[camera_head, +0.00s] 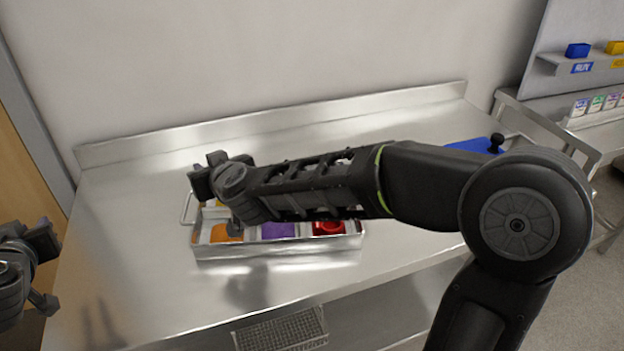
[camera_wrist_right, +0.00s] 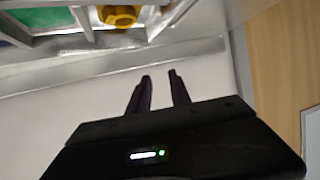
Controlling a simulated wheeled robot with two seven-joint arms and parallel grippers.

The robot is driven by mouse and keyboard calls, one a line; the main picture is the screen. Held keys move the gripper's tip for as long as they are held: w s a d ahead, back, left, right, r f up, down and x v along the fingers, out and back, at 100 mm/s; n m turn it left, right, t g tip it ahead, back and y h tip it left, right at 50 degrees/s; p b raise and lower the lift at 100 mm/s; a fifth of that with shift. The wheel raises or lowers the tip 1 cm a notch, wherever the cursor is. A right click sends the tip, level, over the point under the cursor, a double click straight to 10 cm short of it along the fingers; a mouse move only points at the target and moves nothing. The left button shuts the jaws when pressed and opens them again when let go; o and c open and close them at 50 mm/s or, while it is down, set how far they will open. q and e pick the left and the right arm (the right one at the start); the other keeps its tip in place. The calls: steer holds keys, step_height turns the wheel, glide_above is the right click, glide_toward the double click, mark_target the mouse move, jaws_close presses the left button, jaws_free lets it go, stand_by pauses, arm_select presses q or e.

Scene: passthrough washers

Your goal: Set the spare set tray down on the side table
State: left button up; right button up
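The metal tray (camera_head: 280,249) sits on the steel table (camera_head: 130,290) and appears to rest flat on it. Orange, purple and red pieces show in its compartments. A wire handle (camera_head: 186,210) stands at its left end. My right arm crosses over the tray and hides its back and middle. My right gripper (camera_head: 205,178) is above the tray's left end. In the right wrist view its fingers (camera_wrist_right: 160,82) are apart and empty, beside the tray wall, with a yellow piece (camera_wrist_right: 120,16) inside the tray. My left gripper (camera_head: 46,270) is at the left edge, its fingers apart and empty.
The table has a raised back edge (camera_head: 290,122) against the wall. A perforated metal basket (camera_head: 280,331) is on a lower level. A blue surface (camera_head: 466,145) lies at the right. Blue (camera_head: 577,50) and yellow (camera_head: 615,47) bins stand on a shelf. The table's front left is clear.

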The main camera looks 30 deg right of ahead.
steer(key=v, duration=1.1)
steer(key=shift+s, duration=0.25)
steer(key=shift+r, duration=0.1)
